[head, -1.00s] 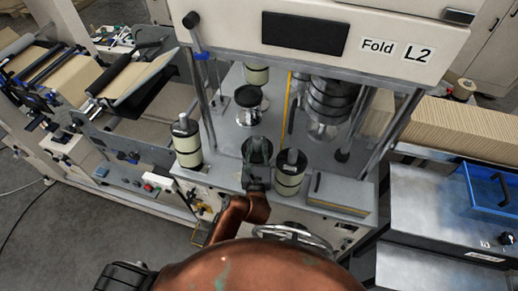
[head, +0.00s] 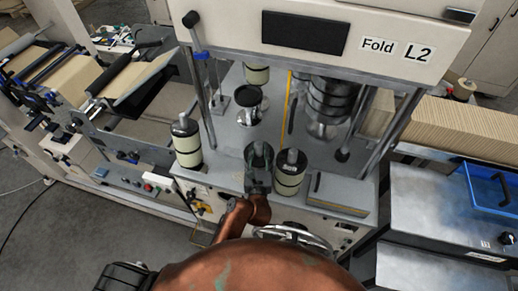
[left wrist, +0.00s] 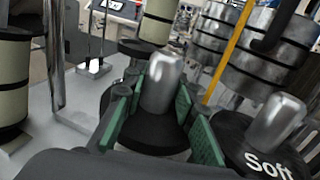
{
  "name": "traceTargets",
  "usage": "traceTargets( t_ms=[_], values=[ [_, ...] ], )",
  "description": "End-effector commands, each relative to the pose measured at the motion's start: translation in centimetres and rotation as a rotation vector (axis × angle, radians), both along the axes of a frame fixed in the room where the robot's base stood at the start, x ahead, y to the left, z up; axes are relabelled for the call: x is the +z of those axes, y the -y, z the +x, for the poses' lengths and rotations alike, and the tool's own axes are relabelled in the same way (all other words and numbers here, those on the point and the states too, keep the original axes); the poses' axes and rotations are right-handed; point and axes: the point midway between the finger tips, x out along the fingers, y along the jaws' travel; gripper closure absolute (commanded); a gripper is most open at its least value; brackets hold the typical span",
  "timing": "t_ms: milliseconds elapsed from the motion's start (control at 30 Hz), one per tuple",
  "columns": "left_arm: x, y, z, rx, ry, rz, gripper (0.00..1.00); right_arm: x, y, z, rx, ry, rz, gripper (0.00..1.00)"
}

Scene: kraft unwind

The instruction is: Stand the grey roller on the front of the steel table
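The grey roller (left wrist: 164,88), with a bare metal post and a black cap, stands upright between the green pads of my left gripper (left wrist: 162,115). The pads lie close along both sides of the black cap. In the head view my left gripper (head: 258,160) is over the front of the steel table (head: 225,172), between two cream rollers. The roller's lower body is mostly hidden, so I cannot tell whether it touches the table. My right gripper is not in view.
A cream roller (head: 186,142) stands to the left. Another cream roller, marked "Soft" (head: 290,172), stands close on the right. Behind is a black-topped metal stand (head: 248,97). A grey flat block (head: 340,192) lies at the table's front right. Machine posts rise on both sides.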

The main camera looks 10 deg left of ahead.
Motion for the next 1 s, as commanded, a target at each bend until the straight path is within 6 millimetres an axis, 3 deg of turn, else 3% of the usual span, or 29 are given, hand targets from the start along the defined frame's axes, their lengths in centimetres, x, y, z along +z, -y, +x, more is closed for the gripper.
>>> traceTargets(
  t_ms=[200,533,667,1000],
  values=[
    [0.0,0.0,0.0,0.000,0.000,0.000,0.59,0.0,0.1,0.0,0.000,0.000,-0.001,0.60],
    [0.3,0.0,-0.1,0.000,0.000,0.000,0.59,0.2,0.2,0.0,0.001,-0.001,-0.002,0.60],
    [0.0,0.4,-1.8,0.000,-0.001,0.000,0.59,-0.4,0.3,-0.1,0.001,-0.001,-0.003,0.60],
    [-0.1,1.9,-8.6,0.001,-0.002,-0.001,0.59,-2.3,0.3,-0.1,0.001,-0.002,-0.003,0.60]
  ],
)
